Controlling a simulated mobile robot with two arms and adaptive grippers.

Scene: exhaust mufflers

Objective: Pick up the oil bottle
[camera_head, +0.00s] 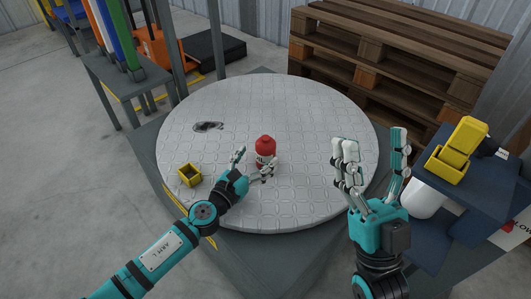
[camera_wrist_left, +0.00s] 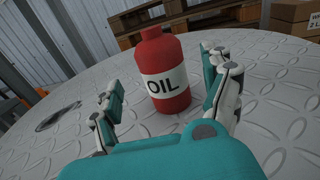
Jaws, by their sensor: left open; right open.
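The oil bottle (camera_head: 265,148) is red with a white label and stands upright on the round grey table (camera_head: 320,110). In the left wrist view the oil bottle (camera_wrist_left: 163,72) shows the word OIL and stands just beyond and between the spread fingers. My left gripper (camera_head: 252,164) is open at the near left side of the bottle. Its fingers also show in the left wrist view (camera_wrist_left: 165,100); whether they touch the bottle I cannot tell. My right gripper (camera_head: 371,158) is open and empty, raised at the table's right edge.
A small yellow box (camera_head: 190,175) and a dark flat piece (camera_head: 208,127) lie on the table's left part. Wooden pallets (camera_head: 400,50) stand behind. A yellow item (camera_head: 458,150) sits on a dark blue stand at right. The table's back is clear.

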